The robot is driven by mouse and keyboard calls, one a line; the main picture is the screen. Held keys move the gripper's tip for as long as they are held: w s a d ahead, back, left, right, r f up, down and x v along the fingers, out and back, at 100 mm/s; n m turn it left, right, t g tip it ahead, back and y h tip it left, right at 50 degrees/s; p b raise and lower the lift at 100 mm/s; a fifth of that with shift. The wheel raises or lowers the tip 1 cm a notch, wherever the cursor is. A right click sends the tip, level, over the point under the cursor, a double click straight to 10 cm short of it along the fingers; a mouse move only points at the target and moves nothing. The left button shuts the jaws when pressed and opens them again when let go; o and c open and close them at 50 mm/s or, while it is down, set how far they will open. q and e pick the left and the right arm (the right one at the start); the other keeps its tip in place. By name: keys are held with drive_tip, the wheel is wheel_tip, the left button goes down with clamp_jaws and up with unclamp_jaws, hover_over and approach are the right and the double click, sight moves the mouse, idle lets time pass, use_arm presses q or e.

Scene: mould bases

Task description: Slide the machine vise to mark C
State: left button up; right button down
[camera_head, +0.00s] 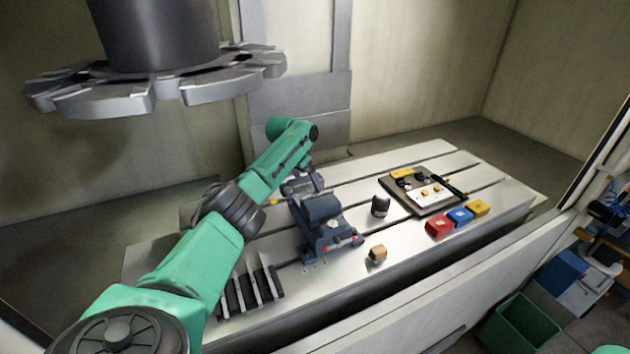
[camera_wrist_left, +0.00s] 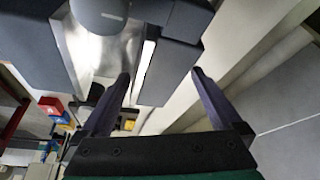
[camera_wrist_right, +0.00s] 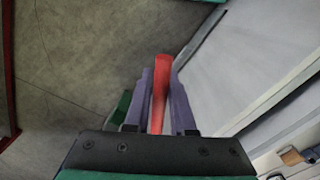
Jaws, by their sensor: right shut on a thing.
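The machine vise (camera_head: 322,228), dark blue-grey with a pale metal part and red bits at its front, stands on the slotted machine table (camera_head: 345,185). My left gripper (camera_head: 303,180) is at the vise's far end. In the left wrist view its fingers (camera_wrist_left: 161,76) are spread, with a dark block of the vise (camera_wrist_left: 170,70) between and beyond them; contact cannot be told. My right gripper (camera_wrist_right: 160,75) is shut on a red bar-like thing (camera_wrist_right: 160,90), away from the table. I cannot make out a lettered mark C.
Dark slotted blocks (camera_head: 250,293) stand left of the vise. A dark round piece (camera_head: 380,206) and an orange-brown block (camera_head: 377,255) stand to its right. Farther right are a tray (camera_head: 413,207) and red, blue and yellow boxes (camera_head: 460,217). A spindle carousel (camera_head: 160,85) hangs overhead.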

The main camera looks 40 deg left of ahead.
use_arm(q)
drive_tip(key=shift+s+d, duration=0.1)
drive_tip(key=shift+s+r, duration=0.1)
drive_tip(key=shift+r, duration=0.2)
drive_tip(key=b+v, duration=0.2)
drive_tip(key=v, duration=0.9)
drive_tip(key=shift+r, duration=0.2)
